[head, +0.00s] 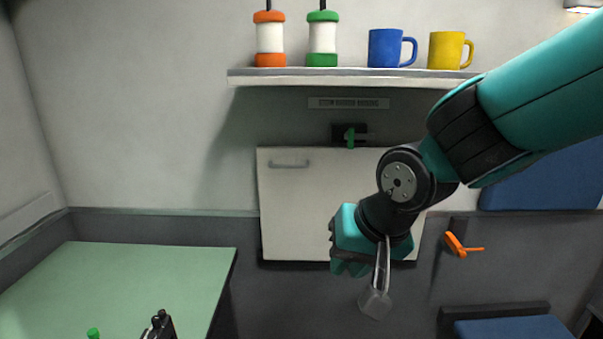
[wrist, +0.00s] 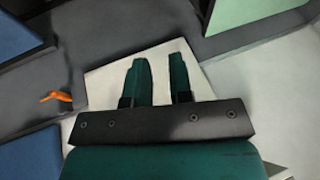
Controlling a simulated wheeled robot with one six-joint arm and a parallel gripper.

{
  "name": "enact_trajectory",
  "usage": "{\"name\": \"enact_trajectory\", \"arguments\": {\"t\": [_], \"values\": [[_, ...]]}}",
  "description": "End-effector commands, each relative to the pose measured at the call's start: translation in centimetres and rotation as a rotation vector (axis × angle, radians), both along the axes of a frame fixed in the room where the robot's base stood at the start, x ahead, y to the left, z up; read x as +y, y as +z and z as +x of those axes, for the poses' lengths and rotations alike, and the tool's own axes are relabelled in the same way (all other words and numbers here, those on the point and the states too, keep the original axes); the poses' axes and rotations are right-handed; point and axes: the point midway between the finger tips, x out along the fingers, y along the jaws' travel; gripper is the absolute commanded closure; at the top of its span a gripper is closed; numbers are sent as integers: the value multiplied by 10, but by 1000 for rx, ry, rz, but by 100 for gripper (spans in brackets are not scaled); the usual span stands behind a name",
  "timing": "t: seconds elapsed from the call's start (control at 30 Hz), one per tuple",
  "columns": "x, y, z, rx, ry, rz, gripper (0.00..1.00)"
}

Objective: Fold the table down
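The table, a pale panel (head: 300,205), stands upright flat against the wall under the shelf. It has a grey bar handle (head: 289,164) at its upper left. A green latch piece (head: 350,138) on a dark mount sits at the panel's top edge and points upright. My gripper (head: 348,270) is in front of the panel's lower middle, pointing down, and covers part of its right side. In the wrist view my gripper (wrist: 160,62) has its two green fingers apart with nothing between them. The panel (wrist: 102,84) shows behind them there; handle and latch do not.
A shelf (head: 350,77) above holds two capped canisters, a blue mug (head: 390,48) and a yellow mug (head: 450,50). An orange lever (head: 458,245) is on the wall to the right. A green tabletop (head: 130,285) is at left, blue seats (head: 545,183) at right.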

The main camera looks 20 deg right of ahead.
Motion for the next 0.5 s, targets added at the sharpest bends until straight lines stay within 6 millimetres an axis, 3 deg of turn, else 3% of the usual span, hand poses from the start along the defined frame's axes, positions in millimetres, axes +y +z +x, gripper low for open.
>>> {"name": "enact_trajectory", "arguments": {"t": [0.03,0.1,0.23,0.37,0.5], "values": [[-15,-25,28,-60,-199,11,79],[-41,-38,68,-198,-480,51,79],[-81,-43,128,-521,-847,197,79],[-95,-33,169,-839,-976,442,79],[-77,-23,193,-1024,-897,729,79]]}}
